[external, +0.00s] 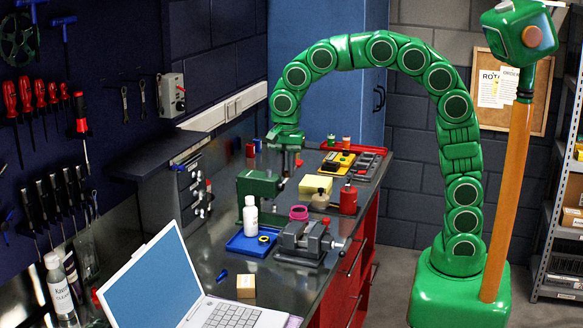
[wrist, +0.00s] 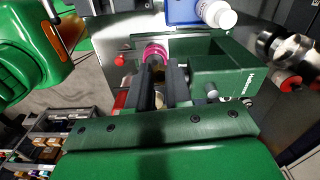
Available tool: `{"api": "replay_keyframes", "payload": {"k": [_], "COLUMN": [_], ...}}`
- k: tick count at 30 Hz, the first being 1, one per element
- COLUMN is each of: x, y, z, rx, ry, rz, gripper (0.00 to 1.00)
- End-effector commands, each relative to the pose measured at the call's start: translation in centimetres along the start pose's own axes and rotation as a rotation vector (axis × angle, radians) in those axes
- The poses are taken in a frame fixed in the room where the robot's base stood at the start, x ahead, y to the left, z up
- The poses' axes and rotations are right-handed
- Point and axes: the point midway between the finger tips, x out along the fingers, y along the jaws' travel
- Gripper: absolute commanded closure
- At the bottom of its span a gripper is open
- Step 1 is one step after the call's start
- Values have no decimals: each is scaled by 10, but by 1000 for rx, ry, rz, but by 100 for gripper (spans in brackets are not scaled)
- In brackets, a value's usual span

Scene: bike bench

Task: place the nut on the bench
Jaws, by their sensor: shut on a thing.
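The metal-topped bench (external: 205,262) runs along the dark wall in the external view.
A pink tape roll (external: 299,213), a grey vise (external: 296,242), a blue tray (external: 240,246) and a white bottle (external: 251,217) stand nearby. A red bottle (external: 348,200) is to the right. A laptop (external: 155,285) occupies the near end. Bare bench shows left of the tray.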

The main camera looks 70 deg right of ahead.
Motion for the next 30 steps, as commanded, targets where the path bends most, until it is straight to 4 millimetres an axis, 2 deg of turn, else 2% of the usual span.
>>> {"api": "replay_keyframes", "payload": {"k": [1, 9, 15, 27, 30], "x": [0, 5, 5, 9, 21], "y": [-4, -15, -16, -14, -14], "z": [16, 93, 133, 178, 176], "rx": [-36, -221, -315, -417, -414], "ry": [1, -2, -3, -5, -5], "rz": [-1, 2, 0, 3, 3], "gripper": [100, 100, 100, 100, 100]}}
